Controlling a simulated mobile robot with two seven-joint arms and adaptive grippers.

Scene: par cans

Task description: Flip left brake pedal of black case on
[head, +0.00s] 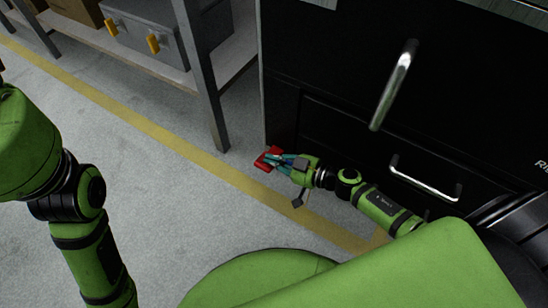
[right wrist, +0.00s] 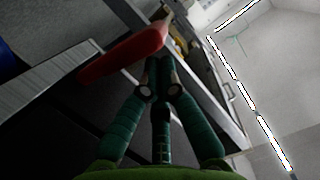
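The black case (head: 330,135) stands at the right of the head view, tall and dark. A red brake pedal (head: 268,153) shows low by its left front edge. My right gripper (head: 280,160) is at this pedal, its fingers reaching in from the right. In the right wrist view the red pedal (right wrist: 125,53) slants across, just beyond the fingertips. The right gripper (right wrist: 160,62) has its teal fingers together there, with nothing seen between them. Touch with the pedal cannot be told. My left arm shows at the left of the head view, but its gripper is out of view.
The case front has a large silver handle (head: 395,85) and a smaller one (head: 424,181). A metal shelf (head: 213,95) with a grey box (head: 150,28) stands at the back left. A yellow line (head: 150,128) crosses the grey floor, which is clear between shelf and case.

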